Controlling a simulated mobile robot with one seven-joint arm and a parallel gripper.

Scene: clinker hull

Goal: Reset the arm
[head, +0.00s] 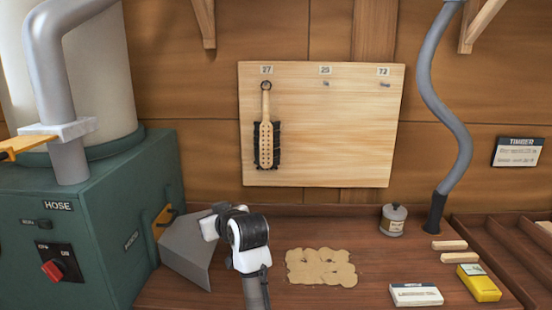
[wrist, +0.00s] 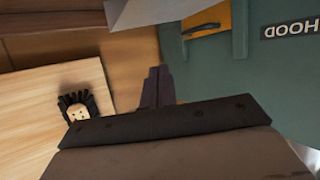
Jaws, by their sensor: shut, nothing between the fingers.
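My gripper (wrist: 157,86) shows in the wrist view with its two dark fingers together and nothing between them. In the head view my arm (head: 246,240) is folded above the front of the bench, with its white and black links left of the sand-coloured patch. I cannot make out the fingertips there. The fingers are apart from the board and the green cabinet in the wrist view.
A wooden board (head: 340,130) on the wall holds a hanging brush (head: 266,140) under label 27. A green cabinet (head: 90,220) and grey hood (head: 188,250) stand left. A tan patch (head: 321,267), canister (head: 393,219), white box (head: 415,294) and yellow box (head: 479,283) lie right.

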